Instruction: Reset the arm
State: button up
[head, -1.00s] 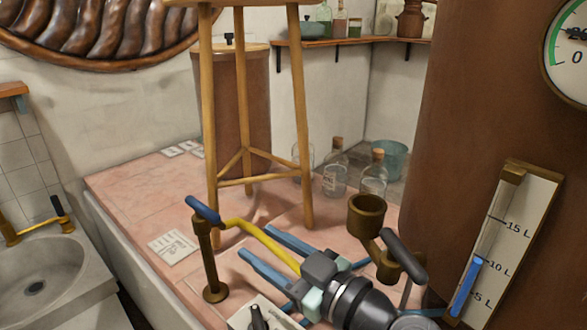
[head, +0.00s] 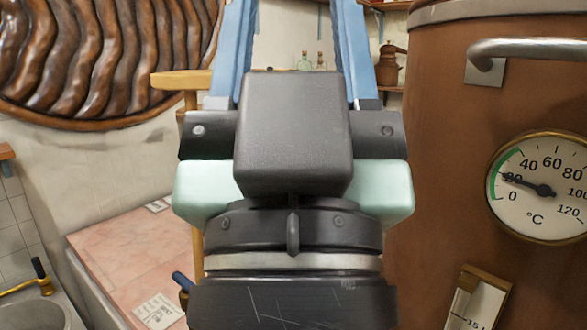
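My gripper (head: 292,50) fills the middle of the head view, close to the camera and pointing up. Its two blue fingers stand wide apart, with the wall and shelf showing between them. Nothing is seen between the fingers, though their tips are cut off by the top edge. My black and mint-green wrist hides much of the pink counter and the wooden stool behind it.
A brown boiler (head: 440,150) with a temperature dial (head: 540,187) and a metal handle (head: 530,48) stands close on the right. The pink counter (head: 125,250) holds paper cards (head: 158,311). A sink (head: 35,312) is at lower left. A coiled copper piece (head: 90,60) hangs on the wall.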

notch_tip(320, 180, up, 29)
jog(key=p, duration=2.7)
jog(key=shift+w+r, duration=0.1)
